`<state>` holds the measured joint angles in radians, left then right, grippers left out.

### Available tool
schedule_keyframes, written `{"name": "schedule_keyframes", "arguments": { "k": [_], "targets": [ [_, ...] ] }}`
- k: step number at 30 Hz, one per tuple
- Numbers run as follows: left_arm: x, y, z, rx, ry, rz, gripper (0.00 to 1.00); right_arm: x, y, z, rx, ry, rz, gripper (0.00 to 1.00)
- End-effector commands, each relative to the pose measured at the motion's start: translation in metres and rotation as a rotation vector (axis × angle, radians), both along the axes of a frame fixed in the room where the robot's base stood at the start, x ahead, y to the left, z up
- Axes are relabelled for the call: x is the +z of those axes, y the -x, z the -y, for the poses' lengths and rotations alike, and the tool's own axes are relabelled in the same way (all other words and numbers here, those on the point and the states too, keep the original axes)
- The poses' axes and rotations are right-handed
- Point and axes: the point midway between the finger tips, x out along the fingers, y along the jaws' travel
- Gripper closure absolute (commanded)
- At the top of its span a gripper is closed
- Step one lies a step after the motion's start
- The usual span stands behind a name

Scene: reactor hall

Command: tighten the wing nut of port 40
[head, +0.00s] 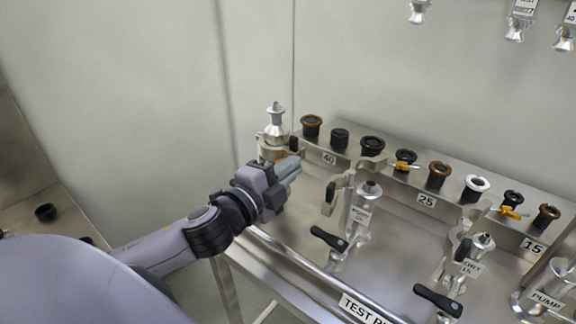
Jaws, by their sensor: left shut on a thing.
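A tall silver fitting (275,125) stands upright at the back left of the steel bench, with a brass-coloured band low on it. It appears to be port 40; no label on it shows. A small black part (293,143) stands at its right side. My left gripper (294,163) is at the front right of the fitting's lower part, its fingers shut, pointing right. The wing nut does not show; the fingers hide what they hold. My right gripper is not in view.
A raised ledge to the right carries several rings and seals beside labels 40 (329,158), 25 (427,200) and 15 (533,246). In front stand a middle port (360,218), port 15 (469,266) and the pump fitting (548,292). A rail (300,262) runs along the front edge.

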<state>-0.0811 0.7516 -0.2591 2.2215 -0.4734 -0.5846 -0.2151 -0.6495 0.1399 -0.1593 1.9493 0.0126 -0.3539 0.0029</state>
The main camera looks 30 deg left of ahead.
Motion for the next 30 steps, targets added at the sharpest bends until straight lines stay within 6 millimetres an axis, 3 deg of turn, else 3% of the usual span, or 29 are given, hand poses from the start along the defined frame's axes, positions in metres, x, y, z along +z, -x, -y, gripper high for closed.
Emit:
{"name": "schedule_keyframes", "arguments": {
  "k": [30],
  "targets": [
    [-0.016, -0.002, -0.009, 0.015, -0.972, 0.074, 1.0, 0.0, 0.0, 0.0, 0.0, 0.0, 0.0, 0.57]
  ]
}}
